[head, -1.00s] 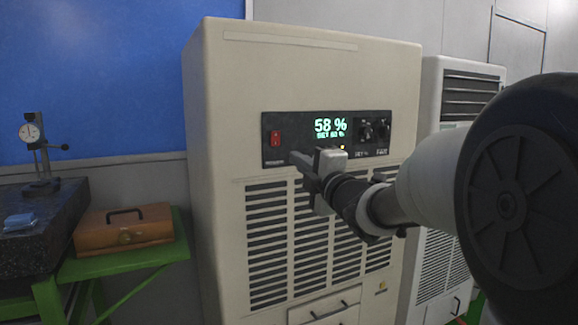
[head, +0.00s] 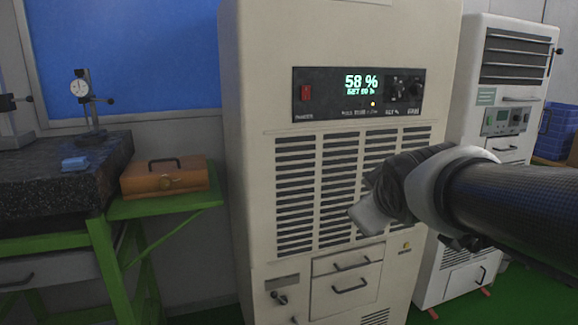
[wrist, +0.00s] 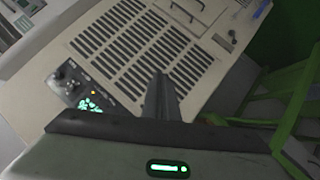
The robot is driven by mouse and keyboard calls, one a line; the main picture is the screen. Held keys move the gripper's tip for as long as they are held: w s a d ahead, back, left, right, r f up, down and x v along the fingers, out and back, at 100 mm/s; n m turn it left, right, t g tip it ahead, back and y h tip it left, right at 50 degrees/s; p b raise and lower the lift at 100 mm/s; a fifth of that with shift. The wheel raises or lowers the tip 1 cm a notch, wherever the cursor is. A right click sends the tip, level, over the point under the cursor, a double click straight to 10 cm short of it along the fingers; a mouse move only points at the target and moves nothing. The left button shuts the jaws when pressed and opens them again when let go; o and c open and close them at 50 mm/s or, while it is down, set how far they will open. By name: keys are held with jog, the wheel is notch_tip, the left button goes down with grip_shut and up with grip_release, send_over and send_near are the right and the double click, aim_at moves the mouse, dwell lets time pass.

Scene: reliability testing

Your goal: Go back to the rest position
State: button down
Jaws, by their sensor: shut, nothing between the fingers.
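My gripper (head: 368,215) is in front of the vent slats of a beige cabinet (head: 255,110), below its black control panel (head: 330,82). My forearm reaches in from the right. The panel has a red switch, two dark knobs and a green display reading 58 %. In the wrist view my gripper (wrist: 160,85) shows as a dark finger shape, shut and empty, over the cabinet's vents (wrist: 130,45). The panel (wrist: 75,88) shows at the left there. I cannot tell the exact gap to the cabinet front.
A green bench (head: 165,205) with an orange toolbox (head: 165,182) stands left, beside a dark granite plate (head: 60,175) holding a dial gauge stand (head: 85,100). A second white cabinet (head: 500,75) stands right. Blue crates (head: 556,130) show at the far right.

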jog(key=s+a+f+m+g+y, duration=0.1)
jog(key=s+f+m+g, duration=0.3)
jog(key=s, duration=0.5)
jog(key=s+a+f+m+g, duration=0.2)
jog(key=s+f, duration=0.4)
jog(key=s, duration=0.3)
notch_tip(320, 180, up, 25)
jog(key=s+p, duration=0.1)
jog(key=p, duration=2.4)
jog(key=shift+m, duration=0.4)
